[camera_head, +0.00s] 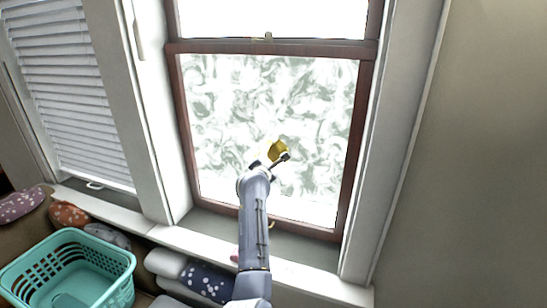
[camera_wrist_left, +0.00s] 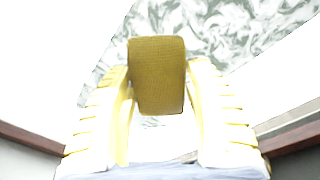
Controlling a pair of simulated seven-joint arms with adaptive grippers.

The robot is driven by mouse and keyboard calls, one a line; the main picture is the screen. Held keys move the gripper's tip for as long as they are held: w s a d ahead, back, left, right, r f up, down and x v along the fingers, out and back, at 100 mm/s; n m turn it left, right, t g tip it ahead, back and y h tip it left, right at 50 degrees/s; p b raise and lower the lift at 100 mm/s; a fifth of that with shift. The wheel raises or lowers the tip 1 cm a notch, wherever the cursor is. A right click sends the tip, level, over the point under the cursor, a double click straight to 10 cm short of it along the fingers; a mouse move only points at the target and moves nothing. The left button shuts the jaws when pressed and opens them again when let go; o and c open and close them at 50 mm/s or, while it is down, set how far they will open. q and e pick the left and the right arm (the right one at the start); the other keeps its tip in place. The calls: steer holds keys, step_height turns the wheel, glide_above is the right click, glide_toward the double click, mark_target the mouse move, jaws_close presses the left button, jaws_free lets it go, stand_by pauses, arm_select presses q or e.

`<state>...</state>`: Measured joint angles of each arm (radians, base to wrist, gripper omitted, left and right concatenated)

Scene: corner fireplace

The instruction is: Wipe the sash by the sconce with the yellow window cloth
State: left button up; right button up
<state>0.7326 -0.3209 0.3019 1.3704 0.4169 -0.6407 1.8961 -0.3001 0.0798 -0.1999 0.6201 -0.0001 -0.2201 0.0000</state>
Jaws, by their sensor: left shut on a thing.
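The brown-framed window sash (camera_head: 180,125) stands in the middle of the head view. Its pane (camera_head: 235,105) carries grey-green swirling smears over most of its area, with a plain white strip along the bottom and lower left. My left gripper (camera_head: 275,157) is shut on the yellow window cloth (camera_head: 278,148), a folded pad, in front of the lower middle of the pane. The wrist view shows the cloth (camera_wrist_left: 157,75) between both fingers, with smears beyond it. Whether the cloth touches the glass I cannot tell. My right gripper and the sconce are not in view.
A white sill (camera_head: 205,245) runs below the sash. A teal basket (camera_head: 70,265), folded dark spotted cloth (camera_head: 207,281) and several cushions lie at the lower left. A window with blinds (camera_head: 70,85) is at left; bare wall (camera_head: 485,150) fills the right.

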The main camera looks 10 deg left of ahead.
mark_target(250, 146)
arm_select(q)
steer(key=shift+s+d+f+h, duration=0.1)
steer(key=shift+d+h, duration=0.1)
steer(key=shift+d, duration=0.4)
steer(key=shift+s+d+f+h, duration=0.1)
steer(key=shift+s+d+h, duration=0.1)
steer(key=shift+d, duration=0.45)
steer(key=shift+s+d+h, duration=0.1)
steer(key=shift+d+h, duration=0.1)
steer(key=shift+d, duration=0.4)
steer(key=shift+w+a+r, duration=0.15)
steer(key=shift+a+r, duration=0.05)
steer(key=shift+a, duration=0.25)
steer(key=shift+w+a+r, duration=0.15)
steer(key=shift+a, duration=0.3)
steer(key=shift+w+a, duration=0.25)
steer(key=shift+a, duration=0.8)
steer(key=shift+w+a+f, duration=0.1)
steer(key=shift+w+a, duration=0.05)
steer(key=shift+a, duration=0.85)
steer(key=shift+w+a+f, duration=0.1)
steer(key=shift+w+a, duration=0.05)
steer(key=shift+a, duration=0.85)
steer(key=shift+w+a, duration=0.2)
steer(key=shift+a, duration=0.9)
steer(key=shift+w+a, duration=0.25)
steer(key=shift+a, duration=0.9)
steer(key=shift+w+a, duration=0.2)
steer(key=shift+a, duration=0.9)
